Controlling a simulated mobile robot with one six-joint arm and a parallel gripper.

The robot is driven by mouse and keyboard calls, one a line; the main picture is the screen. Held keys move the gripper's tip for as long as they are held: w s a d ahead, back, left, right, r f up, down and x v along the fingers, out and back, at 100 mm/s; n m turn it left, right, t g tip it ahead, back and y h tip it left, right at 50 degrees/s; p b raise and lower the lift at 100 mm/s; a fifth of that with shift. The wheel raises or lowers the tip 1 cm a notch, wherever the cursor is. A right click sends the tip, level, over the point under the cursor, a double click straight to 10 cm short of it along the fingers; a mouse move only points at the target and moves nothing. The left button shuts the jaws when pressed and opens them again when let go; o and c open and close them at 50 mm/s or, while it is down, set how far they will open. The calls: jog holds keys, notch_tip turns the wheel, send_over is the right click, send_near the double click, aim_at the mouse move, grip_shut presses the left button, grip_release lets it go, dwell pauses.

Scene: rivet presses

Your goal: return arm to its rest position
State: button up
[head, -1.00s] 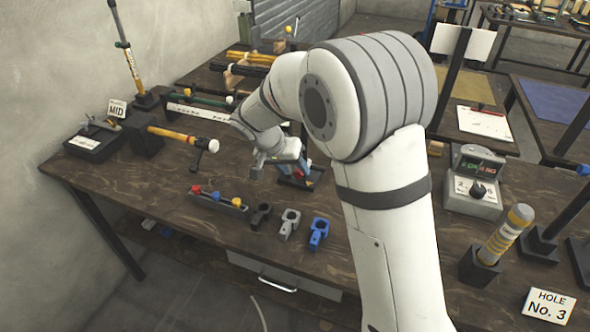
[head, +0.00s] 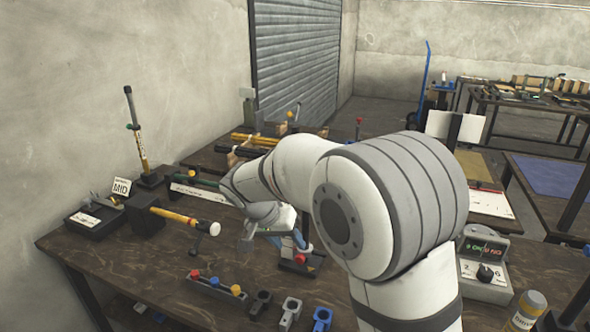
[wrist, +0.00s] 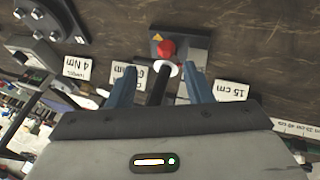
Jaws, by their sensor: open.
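My gripper (wrist: 158,92) is open in the wrist view, with its two blue fingers apart and nothing held between them. Beyond the fingers, a small stand with a red knob (wrist: 166,49) shows against the dark wooden table.
A strip with coloured knobs (head: 216,284) and black, grey and blue clamps (head: 291,312) lie in front. A dial box (head: 484,268) stands right of my arm.

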jog(key=s+d+r+n+g+y+p, duration=0.1)
jog(key=s+d+r, duration=0.2)
jog(key=s+d, duration=0.25)
jog(key=s+d+r+y+p, duration=0.1)
jog(key=s+d+r+p, duration=0.1)
jog(key=s+d+r, duration=0.3)
jog(key=s+d+n+y+p, duration=0.2)
jog(key=s+d, duration=0.6)
jog(key=s, duration=0.5)
jog(key=shift+s+f+t+y, duration=0.15)
jog(key=shift+f+t+y, duration=0.1)
jog(key=shift+t+y, duration=0.05)
